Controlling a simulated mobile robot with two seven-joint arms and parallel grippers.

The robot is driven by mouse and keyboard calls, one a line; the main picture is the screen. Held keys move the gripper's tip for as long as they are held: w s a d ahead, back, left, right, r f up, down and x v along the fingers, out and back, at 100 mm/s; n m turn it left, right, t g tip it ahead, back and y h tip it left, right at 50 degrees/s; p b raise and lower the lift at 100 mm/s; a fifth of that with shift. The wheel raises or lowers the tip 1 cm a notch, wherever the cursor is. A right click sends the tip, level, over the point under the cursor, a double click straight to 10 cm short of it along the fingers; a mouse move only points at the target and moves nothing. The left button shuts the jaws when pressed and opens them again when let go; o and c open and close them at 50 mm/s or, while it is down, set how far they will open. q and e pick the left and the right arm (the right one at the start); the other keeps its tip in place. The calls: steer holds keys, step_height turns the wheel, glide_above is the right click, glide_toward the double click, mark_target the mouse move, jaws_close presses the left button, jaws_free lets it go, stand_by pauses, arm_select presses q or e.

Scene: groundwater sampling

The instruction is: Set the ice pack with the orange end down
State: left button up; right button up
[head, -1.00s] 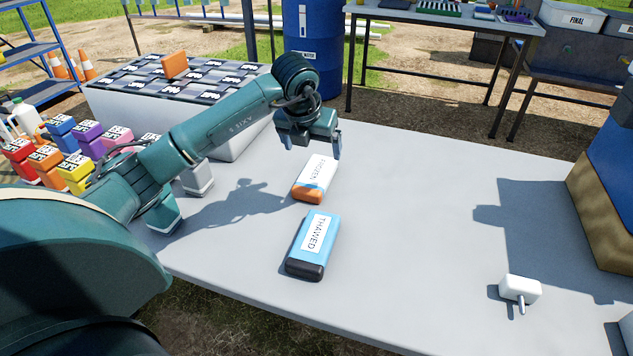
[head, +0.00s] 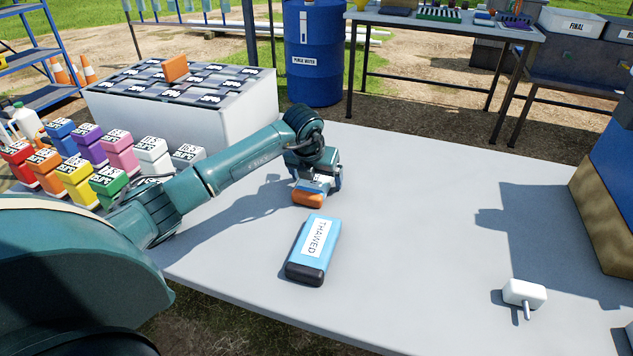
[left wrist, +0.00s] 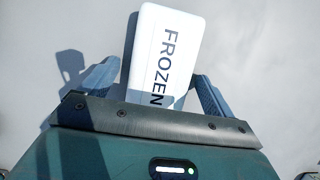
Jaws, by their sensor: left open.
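The ice pack with the orange end (head: 308,198) lies flat on the grey table, mostly covered by my left gripper in the head view. In the left wrist view its white label reads FROZEN (left wrist: 165,55). My left gripper (head: 315,182) is low over the pack, with one finger on each side of it. Its fingers also show in the left wrist view (left wrist: 152,90); they are open, with a gap on the right side. The blue ice pack labelled THAWED, with a black end (head: 313,250), lies nearer on the table. My right gripper is not in view.
A white cooler box (head: 170,125) with labelled slots and an orange block stands at the back left. Several coloured bottles (head: 75,180) stand at left. A small white device (head: 524,293) lies at right. The table's middle right is clear.

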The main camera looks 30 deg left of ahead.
arm_select(q)
steer(key=shift+c, duration=0.2)
steer(key=c, duration=1.2)
steer(key=shift+r, duration=0.15)
steer(key=shift+c, duration=0.6)
